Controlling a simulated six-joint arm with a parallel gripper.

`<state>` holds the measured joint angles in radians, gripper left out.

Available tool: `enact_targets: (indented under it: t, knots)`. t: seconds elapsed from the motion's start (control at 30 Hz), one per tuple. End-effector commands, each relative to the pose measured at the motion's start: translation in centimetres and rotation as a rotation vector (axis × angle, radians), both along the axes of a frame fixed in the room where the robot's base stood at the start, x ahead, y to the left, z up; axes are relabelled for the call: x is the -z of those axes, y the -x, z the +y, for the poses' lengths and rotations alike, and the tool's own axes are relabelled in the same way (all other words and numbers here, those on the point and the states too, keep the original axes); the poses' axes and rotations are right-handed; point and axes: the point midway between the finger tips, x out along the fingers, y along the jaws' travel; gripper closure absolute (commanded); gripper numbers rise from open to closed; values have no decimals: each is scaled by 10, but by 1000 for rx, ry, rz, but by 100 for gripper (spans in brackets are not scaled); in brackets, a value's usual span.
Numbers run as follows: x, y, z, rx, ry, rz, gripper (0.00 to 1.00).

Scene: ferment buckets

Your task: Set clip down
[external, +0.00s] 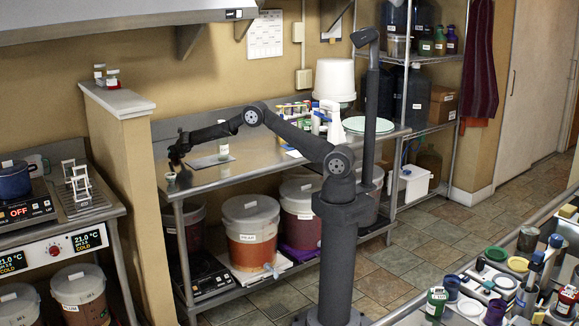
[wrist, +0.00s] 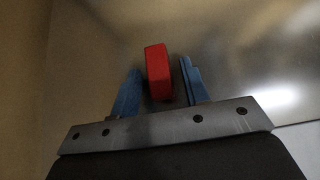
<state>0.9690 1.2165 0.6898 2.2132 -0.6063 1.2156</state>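A red block-shaped piece, which looks like the clip (wrist: 158,72), shows in the wrist view between the two blue fingers of my gripper (wrist: 160,88). A narrow gap shows between the clip and each finger, so the fingers stand open around it. A dull metal surface lies behind it; I cannot tell whether the clip touches it. In the external view my gripper (external: 177,158) points down, low over the left end of the steel table (external: 235,172). The clip cannot be made out there.
A grey flat sheet (external: 212,161) and a white bottle (external: 224,146) are to the right. A tan half wall (external: 125,150) stands close on the left. Bottles and a white bucket (external: 334,80) crowd the back right.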

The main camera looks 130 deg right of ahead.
Motion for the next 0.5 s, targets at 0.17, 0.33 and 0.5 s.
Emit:
enact_targets:
  t: [0.17, 0.33, 0.5]
  knots:
    - [0, 0, 0, 0, 0, 0, 57]
    - [-4, 0, 0, 0, 1, -1, 57]
    - [-14, -1, 12, -1, 1, 0, 57]
